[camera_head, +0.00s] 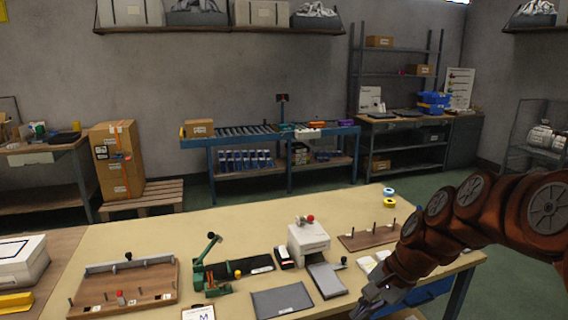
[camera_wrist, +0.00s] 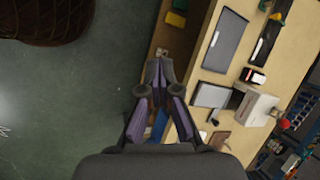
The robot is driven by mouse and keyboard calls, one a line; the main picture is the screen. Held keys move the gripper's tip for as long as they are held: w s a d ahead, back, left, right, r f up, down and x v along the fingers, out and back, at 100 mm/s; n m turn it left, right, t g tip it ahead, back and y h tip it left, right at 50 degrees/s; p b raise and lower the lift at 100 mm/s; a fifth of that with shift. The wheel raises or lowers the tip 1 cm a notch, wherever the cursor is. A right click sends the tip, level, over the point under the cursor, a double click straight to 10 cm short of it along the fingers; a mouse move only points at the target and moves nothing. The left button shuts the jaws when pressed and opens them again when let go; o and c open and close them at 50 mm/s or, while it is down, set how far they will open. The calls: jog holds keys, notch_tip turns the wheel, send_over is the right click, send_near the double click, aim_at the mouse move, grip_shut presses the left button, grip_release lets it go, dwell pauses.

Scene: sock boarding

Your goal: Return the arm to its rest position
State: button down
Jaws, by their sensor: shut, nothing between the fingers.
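My gripper (camera_head: 374,296) is at the end of my reddish-brown arm, which reaches in from the right side of the head view. It is low, by the near right edge of the worktable (camera_head: 232,220), beside the grey pad (camera_head: 327,280). In the wrist view my gripper (camera_wrist: 158,68) has its fingertips together, with nothing held between them. Below it show the green floor (camera_wrist: 75,105) and the table's edge.
The table carries a wooden board (camera_head: 160,275) with pegs, a green press (camera_head: 212,270), a white box-shaped device (camera_head: 309,240), a dark flat pad (camera_head: 282,300) and a peg rack (camera_head: 368,236). Shelves and a roller conveyor (camera_head: 260,135) stand along the back wall.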

jog(key=s+d+n+g+h+p, duration=0.1)
jog(key=s+n, duration=0.4)
jog(key=s, duration=0.7)
jog(key=s+d+n+g+h, duration=0.1)
jog(key=s+n+h, duration=0.3)
jog(key=s, duration=0.9)
jog(key=shift+s+d+f+n+g+p, duration=0.2)
jog(key=shift+s+f+n+g+p, duration=0.15)
jog(key=shift+f+n+g, duration=0.1)
